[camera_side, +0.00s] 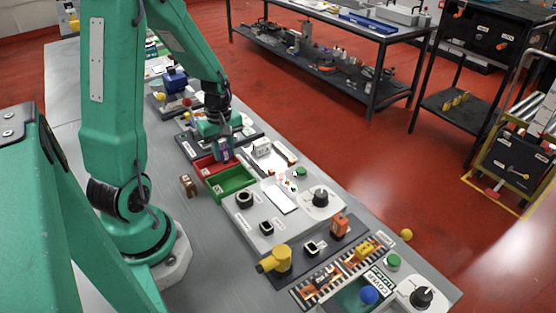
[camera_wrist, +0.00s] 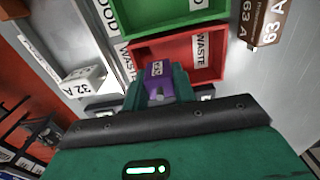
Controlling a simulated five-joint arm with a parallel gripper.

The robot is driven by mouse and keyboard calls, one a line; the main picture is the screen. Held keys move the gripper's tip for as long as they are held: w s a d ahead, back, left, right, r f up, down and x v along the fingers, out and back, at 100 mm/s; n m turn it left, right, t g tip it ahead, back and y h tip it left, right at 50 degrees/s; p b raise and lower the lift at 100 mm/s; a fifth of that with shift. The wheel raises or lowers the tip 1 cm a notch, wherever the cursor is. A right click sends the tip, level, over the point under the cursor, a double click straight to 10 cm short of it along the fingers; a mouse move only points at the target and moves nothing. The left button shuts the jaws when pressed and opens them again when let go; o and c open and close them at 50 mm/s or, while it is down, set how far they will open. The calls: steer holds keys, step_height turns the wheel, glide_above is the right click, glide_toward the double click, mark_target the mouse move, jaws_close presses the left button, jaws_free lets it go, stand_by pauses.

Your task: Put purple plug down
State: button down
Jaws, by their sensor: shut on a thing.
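The purple plug (camera_wrist: 157,77) is between the fingers of my gripper (camera_wrist: 160,90) in the wrist view, and my gripper is shut on it. In the side view the purple plug (camera_side: 223,149) hangs under my gripper (camera_side: 222,143), near the back right edge of the red bin. In the wrist view it overlaps the near edge of the red bin (camera_wrist: 178,45), which is labelled WASTE. I cannot tell how high the plug is above the surface. My gripper partly hides the plug.
The green bin (camera_side: 235,183) stands right beside the red bin. A white block marked 32 A (camera_wrist: 85,80) and a brown block marked 63 A (camera_wrist: 262,22) are on either side. A panel with sockets and a black knob (camera_side: 320,195) lies nearer the camera.

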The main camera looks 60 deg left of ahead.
mark_target(223, 147)
steer(key=shift+f, duration=0.55)
steer(key=c, duration=1.1)
jaws_free()
steer(key=shift+w, duration=0.1)
steer(key=shift+c, duration=0.2)
steer(key=shift+r, duration=0.1)
steer(key=shift+w+r, duration=0.15)
steer(key=shift+r, duration=0.65)
step_height(223, 147, up, 11)
steer(key=shift+s+r, duration=0.2)
steer(key=shift+s, duration=0.05)
